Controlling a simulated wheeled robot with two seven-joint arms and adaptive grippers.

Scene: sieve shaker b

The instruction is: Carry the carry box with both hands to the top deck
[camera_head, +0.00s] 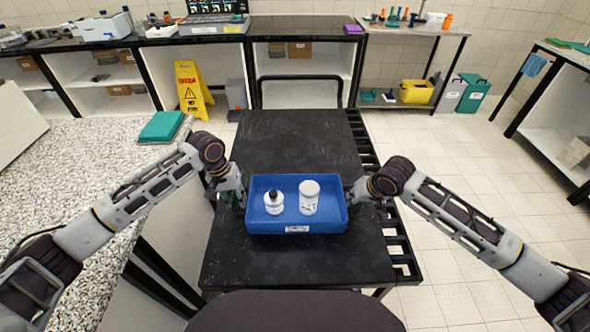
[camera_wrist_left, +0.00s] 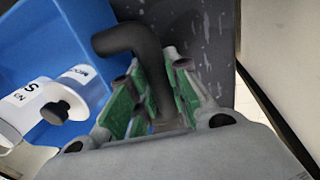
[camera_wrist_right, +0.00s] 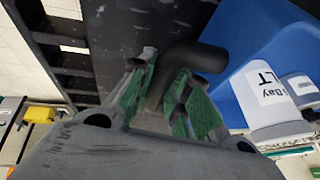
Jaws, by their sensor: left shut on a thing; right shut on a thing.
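The blue carry box (camera_head: 297,227) is over the front half of the black top deck (camera_head: 290,150) of a cart. It looks level, and I cannot tell whether it touches the deck. Two white labelled containers stand upright in it: a bottle with a dark cap (camera_head: 273,203) and a taller jar (camera_head: 309,197). My left gripper (camera_head: 240,198) is shut on the box's dark left handle (camera_wrist_left: 130,42). My right gripper (camera_head: 354,196) is shut on the dark right handle (camera_wrist_right: 195,58). The box also shows in both wrist views, partly cut off.
A speckled counter (camera_head: 70,170) with a teal book (camera_head: 161,126) stands left of the cart. A yellow floor sign (camera_head: 192,88) stands beyond it. The deck behind the box is bare. The cart's push bar (camera_head: 300,78) is at the far end.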

